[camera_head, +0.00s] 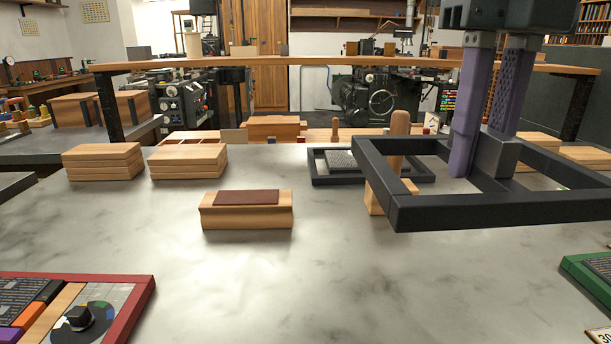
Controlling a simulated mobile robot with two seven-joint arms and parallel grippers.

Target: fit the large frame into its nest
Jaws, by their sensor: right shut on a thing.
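The large frame (480,215) is a dark, four-sided open frame at the right. My right gripper (482,162) comes down from above with purple fingers and is shut on the frame at a grey block on its inner side. The frame looks roughly level and seems to be above the marble top, but its exact height is hard to judge. Behind its left side is a smaller dark frame (324,181) around a grey textured plate (342,160), partly hidden. I cannot tell which thing is the large frame's nest. My left gripper is not in view.
A wooden tool with a rounded handle (398,130) stands behind the frame's left bar. A wooden block with a brown pad (247,198) sits mid-table. Stacked boards (188,161) stand behind. A red-edged tray (142,300) and green-edged tray (578,272) flank the clear front middle.

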